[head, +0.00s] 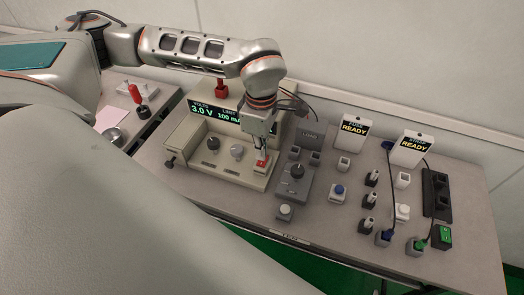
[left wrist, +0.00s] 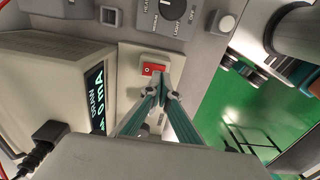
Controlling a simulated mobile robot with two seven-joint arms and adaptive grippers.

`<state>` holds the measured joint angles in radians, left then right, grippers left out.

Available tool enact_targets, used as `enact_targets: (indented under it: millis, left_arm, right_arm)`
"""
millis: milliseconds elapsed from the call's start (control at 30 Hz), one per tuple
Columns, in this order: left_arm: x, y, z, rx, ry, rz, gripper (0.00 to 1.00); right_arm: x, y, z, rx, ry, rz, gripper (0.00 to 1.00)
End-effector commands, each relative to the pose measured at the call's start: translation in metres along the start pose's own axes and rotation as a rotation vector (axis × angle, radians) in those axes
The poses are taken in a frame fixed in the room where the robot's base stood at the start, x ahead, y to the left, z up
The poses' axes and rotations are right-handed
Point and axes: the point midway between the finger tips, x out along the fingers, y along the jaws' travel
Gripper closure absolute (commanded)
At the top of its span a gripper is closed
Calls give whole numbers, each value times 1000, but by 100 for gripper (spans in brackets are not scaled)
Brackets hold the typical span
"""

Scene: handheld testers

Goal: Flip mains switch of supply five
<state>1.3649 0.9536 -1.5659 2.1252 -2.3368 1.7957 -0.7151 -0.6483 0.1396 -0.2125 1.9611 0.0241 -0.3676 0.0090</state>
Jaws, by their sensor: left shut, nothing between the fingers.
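The beige power supply (head: 206,149) stands at the middle left of the bench, its display reading 3.0 V and 100 mA. Its red mains switch (head: 262,161) sits on the front right part of the sloping panel. In the left wrist view the red switch (left wrist: 152,69) carries a white mark. My left gripper (head: 262,149) is shut and empty, pointing down at the switch. In the left wrist view its fingertips (left wrist: 163,91) are just below the switch; whether they touch it I cannot tell. No number five is readable on the supply. My right gripper is not in view.
A grey load box (head: 294,183) with a dial stands close right of the supply. Further right are several small switch blocks, two READY signs (head: 354,131) and cabled plugs (head: 384,237). A black plug (left wrist: 50,131) is in the supply's side.

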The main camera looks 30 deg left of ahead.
Motion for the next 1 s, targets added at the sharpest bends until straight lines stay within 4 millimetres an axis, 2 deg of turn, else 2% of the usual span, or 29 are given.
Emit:
enact_targets:
  millis: [33,533,1000]
  left_arm:
    - [-7,0,0,0,0,2,100]
    - [-42,0,0,1,0,2,100]
    - [-43,0,0,1,0,0,100]
  right_arm:
    - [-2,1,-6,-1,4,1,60]
    - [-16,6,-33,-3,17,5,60]
    - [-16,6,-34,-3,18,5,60]
